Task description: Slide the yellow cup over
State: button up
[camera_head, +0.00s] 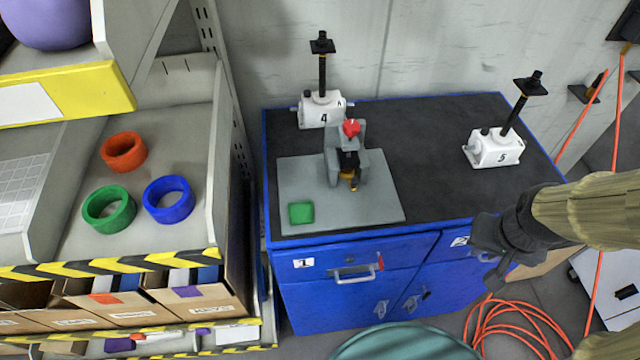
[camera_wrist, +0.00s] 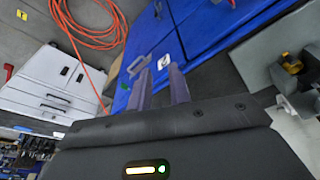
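I see no clear yellow cup in either view. A small yellow-orange piece (camera_head: 354,183) sits low at the front of a grey press-like fixture (camera_head: 347,155) with a red knob. The fixture stands on a grey plate (camera_head: 370,208) on the workbench; a green square (camera_head: 301,212) lies at the plate's front left. The yellow piece also shows at the right of the wrist view (camera_wrist: 292,64). My gripper (camera_wrist: 160,82) is open and empty, its two fingers apart. In the head view it hangs off the bench's right front, well away from the fixture, its fingertips hard to make out.
White screw jacks, 4 (camera_head: 322,112) and 5 (camera_head: 493,149), stand on the dark top of the blue workbench (camera_head: 430,130). Orange (camera_head: 108,158), green (camera_head: 89,222) and blue (camera_head: 150,200) rings lie on the left shelf. Orange cable (camera_head: 505,325) coils on the floor. The bench's middle is clear.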

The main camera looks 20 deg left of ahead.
jog(key=shift+s, duration=0.1)
jog(key=w+a+f+n+h+p, duration=0.2)
jog(key=a+n, duration=0.5)
jog(key=w+a+f+n+t+h+p, duration=0.1)
jog(key=w+a+f+n+h+p, duration=0.1)
jog(key=a+n, duration=0.5)
jog(key=w+a+f+n+t+h+p, duration=0.1)
jog(key=w+a+f+n+h+p, duration=0.1)
jog(key=w+a+n+h+p, duration=0.2)
jog(key=shift+w+a+f+n, duration=0.1)
jog(key=shift+a+f+n, duration=0.1)
jog(key=shift+a+n, duration=0.9)
jog(key=shift+w+a+f+n, duration=0.15)
jog(key=shift+a+n, duration=0.45)
jog(key=shift+a, duration=0.95)
jog(key=a+n+t, duration=0.2)
jog(key=a, duration=0.1)
jog(key=s+a+n+t+p, duration=0.1)
jog(key=a+n+t, duration=0.1)
jog(key=a, duration=0.2)
jog(key=s+a+f+n+t+p, duration=0.1)
jog(key=a+n+t, duration=0.1)
jog(key=a+n, duration=0.1)
jog(key=shift+a+t, duration=0.3)
jog(key=shift+a, duration=0.45)
jog(key=shift+f, duration=0.1)
jog(key=shift+w, duration=0.1)
